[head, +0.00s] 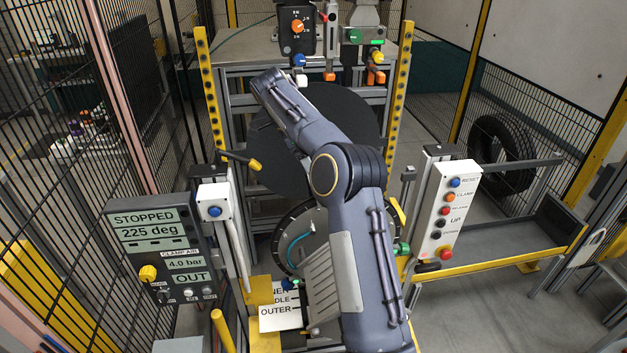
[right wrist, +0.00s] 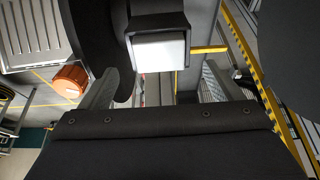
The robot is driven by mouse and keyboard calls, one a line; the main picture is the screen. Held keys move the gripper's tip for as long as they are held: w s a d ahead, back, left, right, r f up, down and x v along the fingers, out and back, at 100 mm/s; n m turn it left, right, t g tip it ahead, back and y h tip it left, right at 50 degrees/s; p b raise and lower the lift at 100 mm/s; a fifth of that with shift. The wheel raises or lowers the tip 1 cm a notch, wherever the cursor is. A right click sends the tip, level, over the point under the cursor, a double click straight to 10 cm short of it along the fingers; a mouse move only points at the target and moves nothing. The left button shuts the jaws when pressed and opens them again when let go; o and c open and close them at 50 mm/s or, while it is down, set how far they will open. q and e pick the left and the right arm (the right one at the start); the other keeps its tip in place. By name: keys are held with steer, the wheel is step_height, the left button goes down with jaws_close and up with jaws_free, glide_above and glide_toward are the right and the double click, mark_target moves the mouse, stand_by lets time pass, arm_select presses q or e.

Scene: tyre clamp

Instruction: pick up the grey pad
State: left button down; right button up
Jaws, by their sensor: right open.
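In the right wrist view a pale grey block (right wrist: 160,54) in a black holder is ahead of my right gripper (right wrist: 158,88); it looks like the grey pad, though I cannot be sure. My right gripper is open, with one finger on each side of the picture and nothing seen held between them. The block appears beyond the fingers, slightly above the middle of the gap. In the head view my right arm crosses the middle and reaches up and left; its gripper is hidden there. I cannot surely pick out the pad in the head view. My left gripper is not seen.
A large dark disc (head: 352,115) stands behind my arm between yellow posts. A display panel (head: 152,250) reads STOPPED, 225 deg, 4.0 bar, OUT. A button box (head: 450,212) is at right. A tyre (head: 502,153) stands behind the right fence. An orange part (right wrist: 70,79) is left of the fingers.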

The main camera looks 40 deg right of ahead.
steer(key=x, duration=0.4)
steer(key=shift+s+d+f, duration=0.1)
steer(key=shift+s+d, duration=0.05)
steer(key=shift+c, duration=0.4)
steer(key=c, duration=1.1)
